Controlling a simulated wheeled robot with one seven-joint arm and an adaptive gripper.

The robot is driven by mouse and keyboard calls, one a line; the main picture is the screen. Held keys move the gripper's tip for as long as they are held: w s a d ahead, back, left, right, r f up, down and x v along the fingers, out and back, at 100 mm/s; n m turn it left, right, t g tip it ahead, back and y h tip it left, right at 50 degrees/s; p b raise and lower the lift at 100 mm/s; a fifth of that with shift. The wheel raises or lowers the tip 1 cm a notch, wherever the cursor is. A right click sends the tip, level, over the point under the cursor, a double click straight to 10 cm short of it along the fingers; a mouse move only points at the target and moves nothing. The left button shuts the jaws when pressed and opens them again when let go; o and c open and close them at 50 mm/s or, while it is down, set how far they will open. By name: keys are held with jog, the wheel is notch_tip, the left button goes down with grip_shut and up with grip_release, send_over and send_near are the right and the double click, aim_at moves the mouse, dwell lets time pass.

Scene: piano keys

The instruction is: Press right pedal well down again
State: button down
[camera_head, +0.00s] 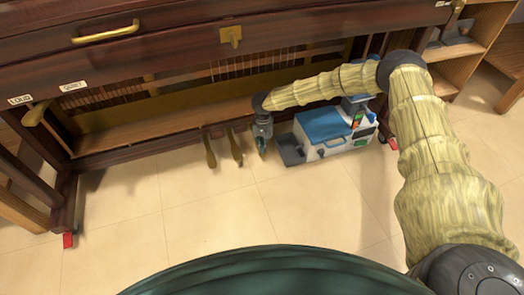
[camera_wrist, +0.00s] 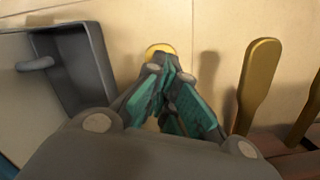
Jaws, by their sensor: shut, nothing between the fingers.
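My gripper (camera_head: 262,150) is shut and points down in front of the piano's lower edge, over the right pedal. In the wrist view its closed fingertips (camera_wrist: 168,68) lie over the right pedal. Only the rounded brass end of that right pedal (camera_wrist: 160,48) shows past them; the rest is hidden behind the fingers. I cannot tell whether the fingers touch it or how far down it is. The middle pedal (camera_head: 236,150) and left pedal (camera_head: 210,152) stand clear to the left; in the wrist view the middle pedal (camera_wrist: 258,85) is at right.
A white case with a blue lid (camera_head: 322,123) stands on the floor right of my gripper, with a grey open tray (camera_head: 290,150) close beside the fingers. The piano's lower board (camera_head: 160,128) runs behind. The tiled floor (camera_head: 190,215) in front is clear.

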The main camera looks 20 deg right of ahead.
jog(key=shift+f, duration=0.7)
jog(key=shift+r, duration=0.15)
jog(key=shift+w+d+r+b, duration=0.25)
jog(key=shift+w+d, duration=0.05)
jog(key=shift+w, duration=0.4)
jog(key=shift+w+d+r+b, duration=0.2)
jog(key=shift+w+d, duration=0.1)
jog(key=shift+w, duration=0.35)
notch_tip(320, 180, up, 12)
jog(key=w, duration=0.1)
jog(key=shift+d, duration=0.15)
